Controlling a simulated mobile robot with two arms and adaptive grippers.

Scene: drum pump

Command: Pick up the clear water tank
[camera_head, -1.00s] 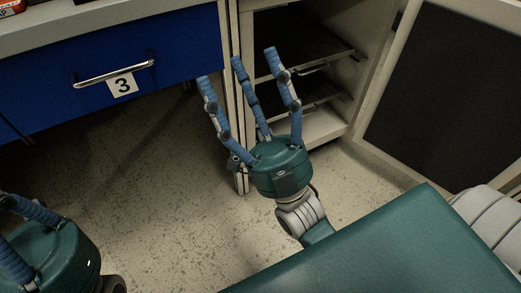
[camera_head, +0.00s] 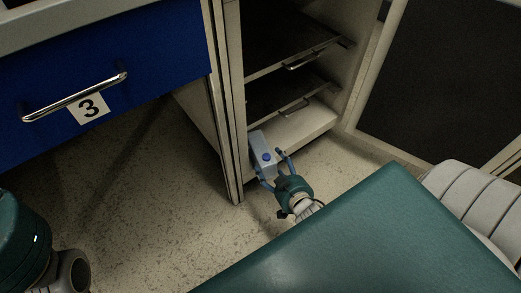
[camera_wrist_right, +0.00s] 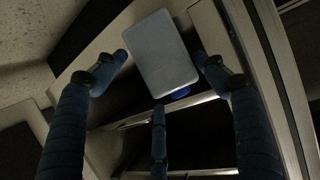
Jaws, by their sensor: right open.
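The clear water tank (camera_head: 258,142) is a pale grey-blue box with a blue cap, at the front of the open cabinet's bottom level. My right gripper (camera_head: 273,168) is open in front of it, with fingers reaching toward its sides. In the right wrist view the tank (camera_wrist_right: 160,50) lies between two spread fingers of the right gripper (camera_wrist_right: 160,76), with a third finger below. Gaps show beside it, so the fingers do not appear closed on it. My left gripper (camera_head: 20,245) is only partly in view at the left edge; its fingers are out of frame.
The cabinet has dark shelves (camera_head: 290,50) with metal handles above the tank. Its frame post (camera_head: 228,120) stands just left of the tank. An open dark-panelled door (camera_head: 435,85) is at right. A blue drawer marked 3 (camera_head: 100,75) is at left. The floor (camera_head: 150,220) is clear.

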